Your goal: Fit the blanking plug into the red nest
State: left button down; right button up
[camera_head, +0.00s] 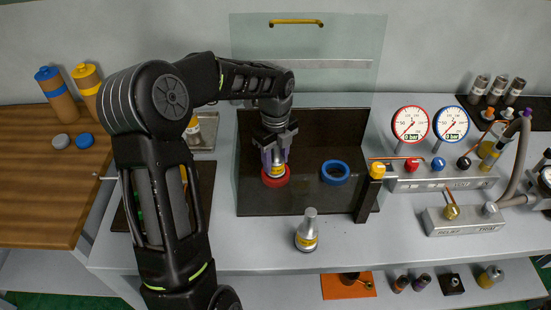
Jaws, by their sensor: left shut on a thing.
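My left gripper (273,147) is shut on a metal plug with a yellow band (277,170), which I take to be the blanking plug. The gripper points down over the red nest (276,181), a red ring on the dark fixture. The plug is upright and its lower end overlaps the red ring in the picture. I cannot tell whether it is seated or just above. The gripper hides part of the plug. A blue ring nest (335,173) to the right is empty. My right gripper is not in view.
A similar yellow-banded fitting (307,232) stands on the bench in front of the fixture. A clear panel (310,50) with a yellow handle (296,22) rises behind. A yellow-topped post (377,170), gauges (411,124) and valve blocks (443,178) stand right.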

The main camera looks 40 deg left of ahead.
pick_arm(q)
jog(key=c, duration=0.8)
grip_release()
jog(key=shift+f, duration=0.1)
notch_tip(320, 180, up, 12)
jog(key=shift+r+b, duration=0.2)
jog(key=shift+b, duration=0.2)
